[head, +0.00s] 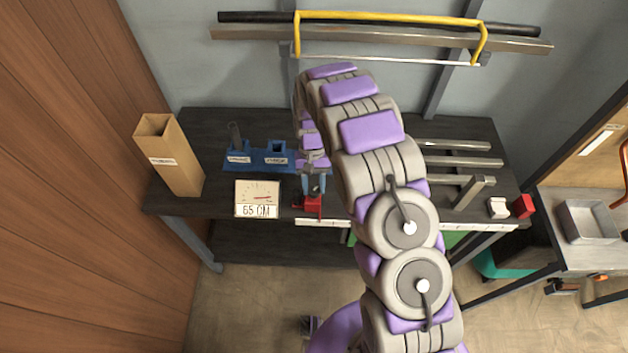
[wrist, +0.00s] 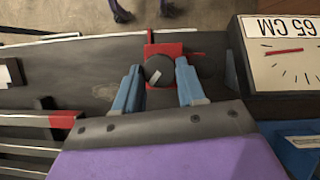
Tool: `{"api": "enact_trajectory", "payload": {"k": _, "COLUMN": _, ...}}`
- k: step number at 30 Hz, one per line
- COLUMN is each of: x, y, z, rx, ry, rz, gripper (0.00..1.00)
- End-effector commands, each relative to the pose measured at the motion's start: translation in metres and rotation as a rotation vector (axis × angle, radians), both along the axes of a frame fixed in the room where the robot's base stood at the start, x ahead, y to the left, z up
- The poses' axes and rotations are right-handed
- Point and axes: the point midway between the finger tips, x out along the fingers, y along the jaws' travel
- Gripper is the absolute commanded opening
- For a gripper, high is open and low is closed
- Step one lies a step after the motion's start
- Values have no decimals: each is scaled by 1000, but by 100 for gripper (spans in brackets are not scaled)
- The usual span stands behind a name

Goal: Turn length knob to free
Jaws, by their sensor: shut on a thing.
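The length knob (wrist: 158,69) is a dark round knob with a pale mark on its face, on a red block (wrist: 163,50) at the table's front edge. The block also shows in the head view (head: 312,204), below my gripper (head: 314,184). In the wrist view my gripper (wrist: 158,66) has one blue finger on each side of the knob, shut on it. The pale mark slants in the wrist view. No lettering for free is readable. In the head view the knob is hidden by my gripper.
A dial box (head: 257,198) reading 65 CM stands left of the red block. Behind it are blue labelled holders (head: 258,158); a cardboard box (head: 172,160) stands at the far left. Metal bars (head: 455,162) lie on the right of the dark table (head: 215,115).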

Motion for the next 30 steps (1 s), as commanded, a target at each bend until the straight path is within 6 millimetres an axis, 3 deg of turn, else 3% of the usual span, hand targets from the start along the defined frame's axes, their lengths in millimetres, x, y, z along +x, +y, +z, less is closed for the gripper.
{"api": "enact_trajectory", "payload": {"k": 30, "x": -8, "y": 4, "z": 3, "rx": 3, "ry": 13, "rz": 965, "gripper": 9}}
